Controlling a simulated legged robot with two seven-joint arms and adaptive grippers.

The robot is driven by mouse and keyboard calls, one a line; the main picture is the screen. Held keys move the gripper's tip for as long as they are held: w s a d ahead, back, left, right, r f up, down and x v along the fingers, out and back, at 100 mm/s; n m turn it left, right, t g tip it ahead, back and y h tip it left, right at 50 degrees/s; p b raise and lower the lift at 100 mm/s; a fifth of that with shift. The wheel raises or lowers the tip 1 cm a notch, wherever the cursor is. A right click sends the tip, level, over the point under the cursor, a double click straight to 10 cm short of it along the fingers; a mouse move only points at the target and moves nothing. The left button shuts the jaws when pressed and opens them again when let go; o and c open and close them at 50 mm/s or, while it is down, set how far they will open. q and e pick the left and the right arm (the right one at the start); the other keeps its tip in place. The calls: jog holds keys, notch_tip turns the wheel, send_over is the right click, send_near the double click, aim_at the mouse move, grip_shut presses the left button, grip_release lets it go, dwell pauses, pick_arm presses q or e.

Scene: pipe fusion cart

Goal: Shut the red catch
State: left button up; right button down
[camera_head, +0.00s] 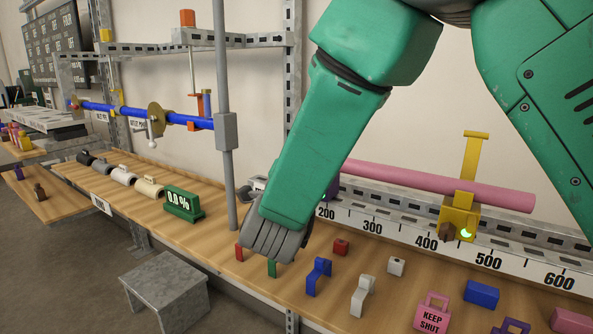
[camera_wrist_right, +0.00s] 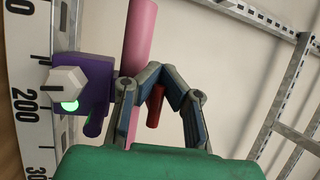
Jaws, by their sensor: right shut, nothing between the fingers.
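A short red bar (camera_wrist_right: 155,106) shows between the finger links of my right gripper (camera_wrist_right: 160,82) in the wrist view; it may be part of the red catch. Its mount is hidden behind the gripper, and I cannot tell whether they touch. My right gripper is shut and empty, beside the pink pipe (camera_wrist_right: 140,35). A purple catch (camera_wrist_right: 84,68) with a pale hex knob and a green light is left of the gripper. In the head view my right arm hides most of this area, including the fingertips. My left gripper is not in view.
A yellow catch (camera_head: 458,222) with a raised lever and a lit green light holds the pink pipe (camera_head: 400,180) farther right. Several loose parts lie on the wooden bench, including a pink "KEEP SHUT" padlock (camera_head: 432,315). A grey post (camera_head: 226,150) stands left of my arm.

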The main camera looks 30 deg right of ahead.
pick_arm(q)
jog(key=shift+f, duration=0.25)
pick_arm(e)
jog(key=shift+s+f, duration=0.2)
jog(key=shift+f, duration=0.25)
jog(key=c, duration=2.1)
grip_release()
jog(key=o, duration=0.5)
jog(key=shift+s+r, duration=0.2)
jog(key=shift+s, duration=0.1)
jog(key=shift+a+r, duration=0.1)
jog(key=shift+w, duration=0.1)
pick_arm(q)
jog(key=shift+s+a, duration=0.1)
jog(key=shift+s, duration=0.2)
pick_arm(e)
jog(key=v, duration=1.2)
jog(key=shift+f, duration=0.2)
